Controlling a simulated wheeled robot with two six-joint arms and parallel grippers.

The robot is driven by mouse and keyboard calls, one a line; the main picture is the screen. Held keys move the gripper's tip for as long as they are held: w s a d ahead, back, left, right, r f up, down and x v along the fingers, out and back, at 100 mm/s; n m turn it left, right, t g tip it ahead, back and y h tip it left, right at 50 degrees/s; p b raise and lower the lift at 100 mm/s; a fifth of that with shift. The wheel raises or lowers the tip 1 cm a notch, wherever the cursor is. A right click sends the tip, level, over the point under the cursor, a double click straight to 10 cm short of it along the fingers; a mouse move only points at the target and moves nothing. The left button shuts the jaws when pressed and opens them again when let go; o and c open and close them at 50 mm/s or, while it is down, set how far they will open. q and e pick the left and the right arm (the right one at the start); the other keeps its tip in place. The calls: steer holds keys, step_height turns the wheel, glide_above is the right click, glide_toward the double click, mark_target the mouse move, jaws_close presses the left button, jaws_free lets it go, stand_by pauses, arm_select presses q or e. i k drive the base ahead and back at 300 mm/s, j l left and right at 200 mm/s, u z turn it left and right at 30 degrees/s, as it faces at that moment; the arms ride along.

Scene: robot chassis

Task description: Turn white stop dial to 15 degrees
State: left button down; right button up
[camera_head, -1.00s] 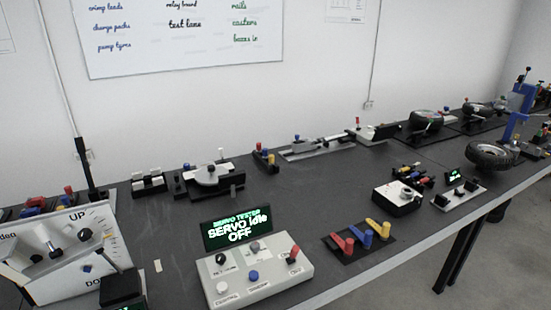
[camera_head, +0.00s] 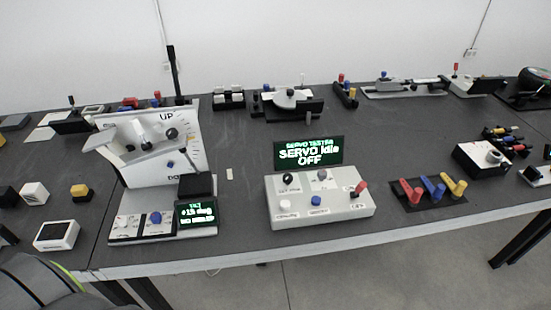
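At the back of the table, a low fixture carries a white rounded dial plate (camera_head: 290,98) with a small knob on top, set on a black base. It is the nearest match I see to the white stop dial; its markings and angle are too small to read. A second white device, the tilted panel (camera_head: 185,140) marked "UP", stands on the left with black knobs and a lever. Its small screen (camera_head: 196,214) shows green text about tilt, partly unreadable. Neither of my grippers shows in this view.
A servo tester box (camera_head: 325,208) with a screen reading "SERVO Idle OFF" stands at the front middle. Red, blue and yellow levers (camera_head: 432,190) sit to its right. Small cube-like blocks (camera_head: 34,193) lie at the left.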

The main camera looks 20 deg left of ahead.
mark_target(122, 222)
steer(key=j+u, duration=0.2)
steer(key=u, duration=1.45)
